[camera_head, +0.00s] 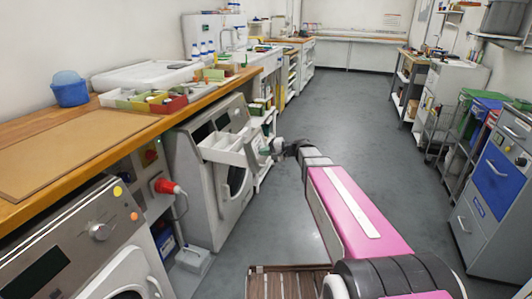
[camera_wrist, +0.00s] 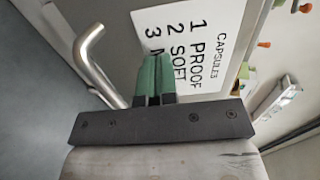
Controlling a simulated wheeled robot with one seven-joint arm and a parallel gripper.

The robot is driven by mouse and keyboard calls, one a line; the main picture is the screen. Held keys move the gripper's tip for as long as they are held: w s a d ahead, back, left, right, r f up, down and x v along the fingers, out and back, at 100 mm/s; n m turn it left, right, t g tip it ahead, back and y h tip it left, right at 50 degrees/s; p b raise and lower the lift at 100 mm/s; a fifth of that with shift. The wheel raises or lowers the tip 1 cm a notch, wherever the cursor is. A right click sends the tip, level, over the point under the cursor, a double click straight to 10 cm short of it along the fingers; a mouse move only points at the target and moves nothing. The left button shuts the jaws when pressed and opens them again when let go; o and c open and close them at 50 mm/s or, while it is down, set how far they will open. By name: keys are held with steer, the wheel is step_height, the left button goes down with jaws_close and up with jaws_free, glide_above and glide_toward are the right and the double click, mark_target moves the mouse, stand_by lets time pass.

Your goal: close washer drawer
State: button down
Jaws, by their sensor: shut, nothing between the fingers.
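The washer (camera_head: 205,175) stands under the wooden counter on the left in the head view, with its round door on the front. Its white drawer (camera_head: 225,150) is pulled out at the upper front and juts into the aisle. My gripper (camera_head: 272,148) is beside the drawer's outer end; I cannot tell whether they touch. In the wrist view its green fingers (camera_wrist: 152,78) are together and empty. They point at a grey panel with a white label (camera_wrist: 195,40) reading "CAPSULES". A bent metal handle (camera_wrist: 92,62) is left of the fingers.
Another washer (camera_head: 85,250) stands at front left. A red plug (camera_head: 165,187) is on the wall panel between the washers. Open bins (camera_head: 150,100) and a blue tub (camera_head: 69,88) sit on the counter. Cabinets (camera_head: 490,205) line the right. The grey floor between is mostly clear.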

mark_target(206, 142)
steer(key=w+a, duration=0.3)
steer(key=a, duration=0.5)
steer(key=w+a, duration=0.3)
steer(key=a, duration=0.6)
steer(key=w+a, duration=0.3)
steer(key=a, duration=0.5)
steer(key=shift+w+a, duration=0.2)
steer(key=shift+a, duration=0.2)
steer(key=shift+w+a, duration=0.1)
steer(key=shift+r, duration=0.1)
steer(key=v, duration=1.4)
steer(key=shift+d, duration=0.3)
steer(key=s+d+f+n+g+h, duration=0.1)
steer(key=s+d+f+h, duration=0.3)
steer(key=s+d, duration=0.5)
steer(key=s+d+f+n+g+h, duration=0.1)
steer(key=s+d+f+g+h, duration=0.1)
steer(key=s+d+f+h, duration=0.3)
steer(key=s+d+f+n+g+h, duration=0.2)
steer(key=s+d+f+h, duration=0.2)
steer(key=s+d+f, duration=0.7)
steer(key=s+d, duration=0.2)
steer(key=d, duration=0.4)
steer(key=shift+d+f+h, duration=0.25)
steer(key=shift+d+h, duration=0.05)
steer(key=shift+d, duration=0.05)
steer(key=shift+s, duration=0.15)
